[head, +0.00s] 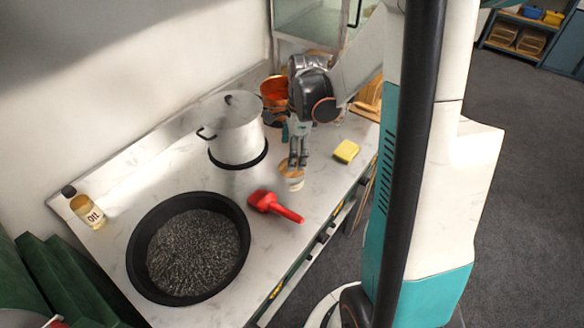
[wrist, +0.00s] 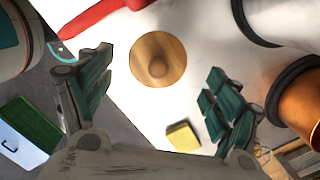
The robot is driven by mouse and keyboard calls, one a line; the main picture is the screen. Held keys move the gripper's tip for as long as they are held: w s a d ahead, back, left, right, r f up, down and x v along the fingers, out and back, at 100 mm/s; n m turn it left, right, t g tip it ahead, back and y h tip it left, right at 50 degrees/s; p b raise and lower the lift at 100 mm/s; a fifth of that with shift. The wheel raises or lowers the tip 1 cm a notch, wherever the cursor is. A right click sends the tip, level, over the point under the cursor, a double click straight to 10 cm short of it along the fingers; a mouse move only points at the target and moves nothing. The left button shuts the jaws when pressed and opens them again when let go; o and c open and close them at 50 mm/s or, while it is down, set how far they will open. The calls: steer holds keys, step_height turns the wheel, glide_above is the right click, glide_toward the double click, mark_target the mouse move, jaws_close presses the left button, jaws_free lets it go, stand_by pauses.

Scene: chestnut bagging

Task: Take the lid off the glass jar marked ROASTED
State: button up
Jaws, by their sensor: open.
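A small jar (head: 293,183) stands upright on the counter, partly hidden by my gripper; its marking is too small to read. Its round wooden lid (wrist: 158,78) with a knob in the middle sits on top. The lid also shows in the head view (head: 287,168). My gripper (head: 298,163) points down just above the lid. In the wrist view my gripper (wrist: 160,72) is open and empty, its fingers spread either side of the lid. I cannot tell whether a finger touches it.
A red scoop (head: 268,202) and a yellow sponge (head: 346,151) lie near the jar. A lidded steel pot (head: 235,139) and a copper pot (head: 272,86) stand behind. A black pan (head: 136,231) and an oil bottle (head: 88,211) are at the left. The counter's front edge is close.

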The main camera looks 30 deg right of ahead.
step_height(320, 180, down, 4)
steer(key=shift+a+r+b, duration=0.15)
steer(key=shift+b, duration=0.3)
steer(key=shift+s, duration=0.15)
steer(key=c, duration=1.3)
